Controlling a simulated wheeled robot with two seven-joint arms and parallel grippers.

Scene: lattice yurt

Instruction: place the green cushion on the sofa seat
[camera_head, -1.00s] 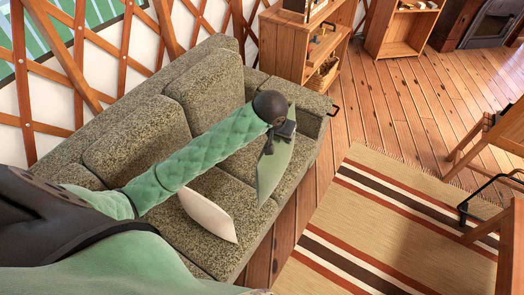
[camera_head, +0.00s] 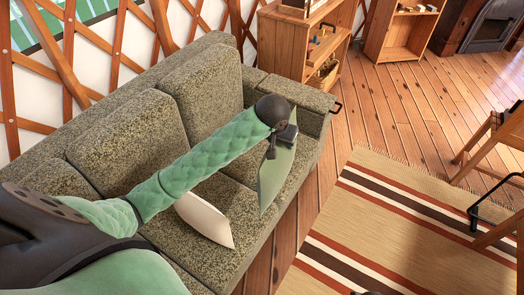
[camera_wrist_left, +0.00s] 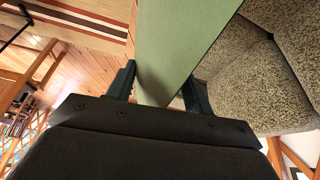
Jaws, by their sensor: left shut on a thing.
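The green cushion (camera_head: 277,172) is a thin, flat pad, seen nearly edge-on and tilted in the head view. My left gripper (camera_head: 284,137) is shut on its upper end; the cushion hangs from it over the far part of the sofa seat (camera_head: 232,187), near the front edge. I cannot tell whether its lower tip touches the seat. In the left wrist view the cushion (camera_wrist_left: 180,45) stands between the two fingers of my left gripper (camera_wrist_left: 158,88), with grey-green sofa upholstery to the right. My right gripper is not in view.
A white cushion (camera_head: 205,218) lies on the seat, partly behind my left arm. The backrest (camera_head: 135,142) runs along the left. A striped rug (camera_head: 395,215) lies right of the sofa. A wooden shelf (camera_head: 300,50) stands beyond its far end; a chair (camera_head: 495,145) is at right.

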